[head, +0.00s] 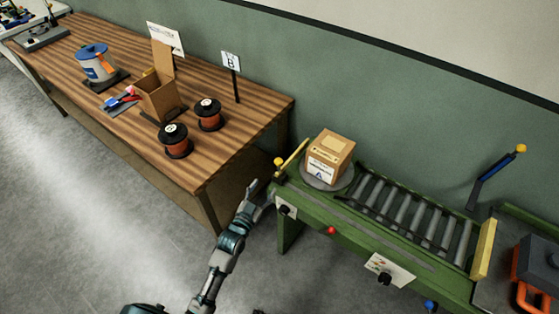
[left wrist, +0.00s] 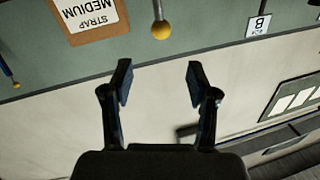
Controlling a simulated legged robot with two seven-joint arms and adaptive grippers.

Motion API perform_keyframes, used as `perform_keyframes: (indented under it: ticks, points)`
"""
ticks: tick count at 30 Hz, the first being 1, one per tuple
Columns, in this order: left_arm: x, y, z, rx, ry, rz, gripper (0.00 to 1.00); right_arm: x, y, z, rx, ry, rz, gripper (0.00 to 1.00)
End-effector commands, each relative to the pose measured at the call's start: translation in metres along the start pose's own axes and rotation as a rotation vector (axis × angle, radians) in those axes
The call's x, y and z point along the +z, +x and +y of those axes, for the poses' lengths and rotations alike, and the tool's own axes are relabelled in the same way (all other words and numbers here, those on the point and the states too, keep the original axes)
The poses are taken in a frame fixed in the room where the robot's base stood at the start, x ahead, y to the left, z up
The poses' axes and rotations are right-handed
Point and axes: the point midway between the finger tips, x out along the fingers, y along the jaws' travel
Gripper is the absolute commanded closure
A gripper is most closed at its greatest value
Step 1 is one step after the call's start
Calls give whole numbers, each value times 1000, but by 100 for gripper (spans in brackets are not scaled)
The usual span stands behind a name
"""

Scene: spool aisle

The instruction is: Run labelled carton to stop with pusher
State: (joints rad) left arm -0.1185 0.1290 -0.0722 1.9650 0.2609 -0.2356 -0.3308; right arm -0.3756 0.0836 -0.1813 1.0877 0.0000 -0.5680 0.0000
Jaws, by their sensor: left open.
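The labelled carton (head: 323,166) is a brown box with a white label, sitting on a round grey plate (head: 345,183) at the left end of the green roller conveyor (head: 360,244). A yellow bar with a yellow knob (head: 279,161), apparently the pusher, is left of it. A yellow stop bar (head: 484,250) stands at the rollers' right end. My left gripper (head: 262,187) is just left of the conveyor, below the knob. In the left wrist view it is open (left wrist: 159,80), empty, with a yellow knob (left wrist: 161,30) beyond its fingertips. My right gripper is not visible.
A wooden bench (head: 225,150) at left holds an open carton (head: 160,100), spools (head: 175,142) and a B sign (head: 231,62). A blue lever (head: 497,176) rises behind the conveyor. An orange-and-black device (head: 537,265) is at right. Floor in front is clear.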

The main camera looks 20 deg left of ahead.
Motion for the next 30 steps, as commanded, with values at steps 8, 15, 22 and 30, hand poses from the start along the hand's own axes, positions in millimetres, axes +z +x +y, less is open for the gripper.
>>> perform_keyframes:
  ticks: [8, 15, 22, 30]
  points:
    - [1, 70, 0, 0, -2, -1, 41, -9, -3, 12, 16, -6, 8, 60]
    - [2, 116, 0, 0, -2, -2, 41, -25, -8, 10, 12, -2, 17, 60]
    - [2, 136, 0, 1, -1, -4, 41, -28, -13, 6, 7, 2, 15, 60]
    - [2, 137, 0, 1, -1, -4, 41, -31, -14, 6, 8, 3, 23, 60]
